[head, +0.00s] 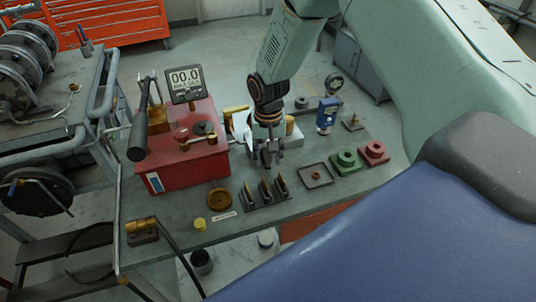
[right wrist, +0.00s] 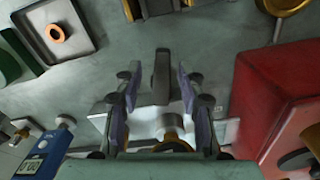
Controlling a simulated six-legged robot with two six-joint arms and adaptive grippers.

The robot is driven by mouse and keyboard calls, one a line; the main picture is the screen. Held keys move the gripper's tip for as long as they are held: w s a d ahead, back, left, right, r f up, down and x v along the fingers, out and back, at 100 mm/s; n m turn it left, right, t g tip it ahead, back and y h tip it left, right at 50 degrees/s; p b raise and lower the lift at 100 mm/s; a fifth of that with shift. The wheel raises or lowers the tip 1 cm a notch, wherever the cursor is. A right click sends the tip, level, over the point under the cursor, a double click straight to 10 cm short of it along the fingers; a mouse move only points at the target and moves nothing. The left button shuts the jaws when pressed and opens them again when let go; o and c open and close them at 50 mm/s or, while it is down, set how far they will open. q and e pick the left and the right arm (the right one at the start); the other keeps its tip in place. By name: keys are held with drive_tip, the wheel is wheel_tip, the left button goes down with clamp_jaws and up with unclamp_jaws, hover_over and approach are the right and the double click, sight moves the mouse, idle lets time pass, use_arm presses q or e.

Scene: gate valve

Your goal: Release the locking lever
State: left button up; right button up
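My right gripper (head: 267,160) reaches down over the bench in the head view, in front of a white block with brass parts (head: 236,122) that it partly hides. In the right wrist view its two fingers (right wrist: 158,85) are apart. A dark grey lever (right wrist: 161,72) shows in the gap between them, with space on both sides. I take it to be the locking lever; whether it is at finger depth I cannot tell. A brass fitting (right wrist: 172,138) on the white plate shows below it, partly hidden by the gripper. My left gripper is not in view.
A red pump box (head: 183,150) with a gauge display (head: 185,84) and black handle stands left. In front are a bracket rack (head: 267,195) and a brass ring (head: 220,199). A shallow tray (head: 316,176), green block (head: 345,162) and red block (head: 373,153) lie right.

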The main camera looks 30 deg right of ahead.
drive_tip(key=shift+w+a, duration=0.15)
drive_tip(key=shift+w, duration=0.1)
drive_tip(key=c, duration=0.5)
drive_tip(key=shift+s, duration=0.15)
clamp_jaws()
drive_tip(key=shift+d+r+n+p, duration=0.1)
drive_tip(key=shift+d+n+p, duration=0.25)
drive_tip(key=shift+n+p, duration=0.25)
drive_tip(key=shift+d+n, duration=0.25)
drive_tip(key=shift+n, duration=0.65)
drive_tip(key=o, duration=0.5)
unclamp_jaws()
drive_tip(key=shift+s, duration=0.1)
